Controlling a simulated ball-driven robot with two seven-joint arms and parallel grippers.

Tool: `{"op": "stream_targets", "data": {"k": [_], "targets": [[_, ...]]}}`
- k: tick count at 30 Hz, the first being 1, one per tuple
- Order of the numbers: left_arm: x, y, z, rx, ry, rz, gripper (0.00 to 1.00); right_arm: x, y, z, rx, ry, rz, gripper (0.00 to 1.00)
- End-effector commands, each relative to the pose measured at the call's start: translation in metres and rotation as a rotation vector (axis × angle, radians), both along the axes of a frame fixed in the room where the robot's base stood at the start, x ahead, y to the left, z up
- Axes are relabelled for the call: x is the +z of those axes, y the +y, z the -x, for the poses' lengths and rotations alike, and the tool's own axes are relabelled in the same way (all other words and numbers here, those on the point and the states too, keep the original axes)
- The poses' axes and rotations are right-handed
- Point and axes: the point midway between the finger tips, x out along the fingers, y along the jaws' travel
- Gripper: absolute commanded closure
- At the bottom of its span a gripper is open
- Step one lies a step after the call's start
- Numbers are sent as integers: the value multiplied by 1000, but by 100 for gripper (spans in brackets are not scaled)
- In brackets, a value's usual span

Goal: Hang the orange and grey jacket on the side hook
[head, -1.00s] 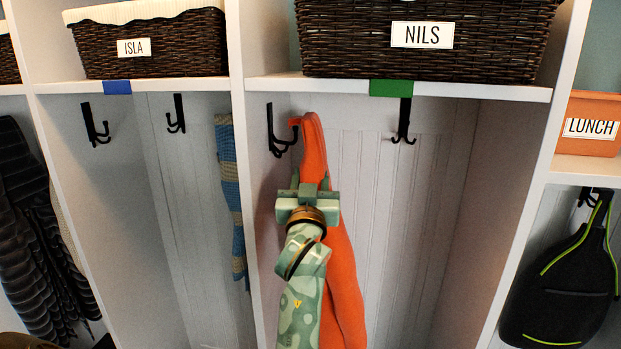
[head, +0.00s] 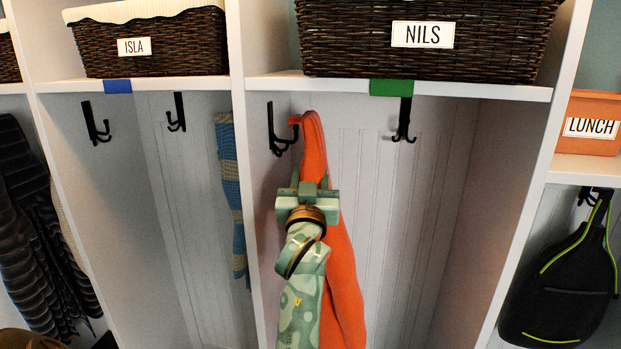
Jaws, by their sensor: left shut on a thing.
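The jacket (head: 344,285) shows its orange side and hangs down in the cubby under the NILS basket; no grey part shows. Its top, with a small orange loop, is right beside the black side hook (head: 272,130) on the cubby's left wall. The loop appears to meet the hook's tip, but I cannot tell whether it is over it. My left gripper (head: 308,188) is shut on the jacket a little below its top, and hides part of it. My right gripper is not in view.
Another black hook (head: 403,122) is on the back wall, below a green tag (head: 391,88) on the shelf edge. The NILS basket (head: 330,45) stands above. A blue striped cloth (head: 231,190) hangs in the left cubby. The NILS cubby's right half is empty.

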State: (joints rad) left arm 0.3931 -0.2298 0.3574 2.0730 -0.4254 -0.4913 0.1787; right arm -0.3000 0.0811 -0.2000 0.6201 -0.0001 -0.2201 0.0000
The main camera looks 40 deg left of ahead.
Motion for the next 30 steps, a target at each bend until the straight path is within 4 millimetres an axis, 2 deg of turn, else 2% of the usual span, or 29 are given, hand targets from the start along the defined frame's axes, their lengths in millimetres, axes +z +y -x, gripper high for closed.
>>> {"op": "stream_targets", "data": {"k": [18, 25, 26, 28, 30], "targets": [[-15, -3, 0, -4, 1, 9, 97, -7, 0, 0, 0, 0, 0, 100], [-15, -3, 0, -6, 1, 9, 97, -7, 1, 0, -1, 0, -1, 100], [-15, -4, -1, -6, 0, 8, 55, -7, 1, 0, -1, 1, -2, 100], [-15, -4, -1, -6, 2, 8, 36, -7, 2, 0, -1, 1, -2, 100], [-15, -3, -1, -6, 3, 8, 35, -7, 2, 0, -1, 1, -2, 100]]}}
